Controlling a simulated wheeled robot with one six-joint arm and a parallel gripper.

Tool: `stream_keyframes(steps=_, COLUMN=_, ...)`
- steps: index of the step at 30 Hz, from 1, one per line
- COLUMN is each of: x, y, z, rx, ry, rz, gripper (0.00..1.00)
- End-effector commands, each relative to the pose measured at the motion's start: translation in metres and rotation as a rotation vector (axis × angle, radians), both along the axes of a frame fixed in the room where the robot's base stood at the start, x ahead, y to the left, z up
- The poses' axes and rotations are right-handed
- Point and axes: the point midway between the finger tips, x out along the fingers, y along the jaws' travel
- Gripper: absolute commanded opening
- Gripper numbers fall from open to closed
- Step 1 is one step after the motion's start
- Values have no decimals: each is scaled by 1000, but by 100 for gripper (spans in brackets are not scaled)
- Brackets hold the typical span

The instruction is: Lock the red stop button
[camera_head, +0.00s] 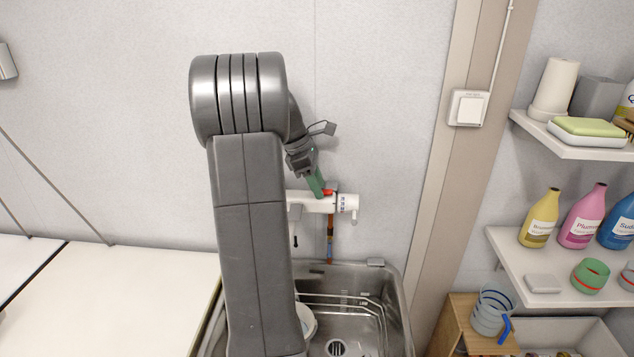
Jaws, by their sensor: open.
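The red stop button (328,192) is a small red spot on top of the white wall-mounted tap body (347,203), near its right end. My gripper (318,188) reaches down to the tap from the upper left, with green fingers beside the button. The fingers look very close to the button, but I cannot tell whether they touch it. The gripper is open, though the gap between the fingers is hard to make out. My arm hides the left part of the tap.
A metal basin (396,306) with a wire rack and a white round item lies below the tap. A white counter (130,300) is at the left. Shelves (520,268) with bottles and bowls stand at the right. A wall switch (467,107) sits on the beige post. The wall right of the tap is clear.

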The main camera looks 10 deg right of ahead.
Motion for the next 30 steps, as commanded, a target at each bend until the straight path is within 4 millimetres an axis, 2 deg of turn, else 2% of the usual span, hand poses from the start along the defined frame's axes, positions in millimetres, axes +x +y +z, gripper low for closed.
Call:
stream_keyframes(steps=5, x=0, y=0, z=0, rx=0, ry=0, rz=0, gripper=42)
stream_keyframes(steps=12, x=0, y=0, z=0, rx=0, ry=0, rz=0, gripper=0)
stream_keyframes(steps=17, x=0, y=-1, z=2, rx=16, ry=-5, rz=-1, gripper=0)
stream_keyframes(steps=30, x=-3, y=-10, z=5, rx=271, ry=-80, rz=-2, gripper=0)
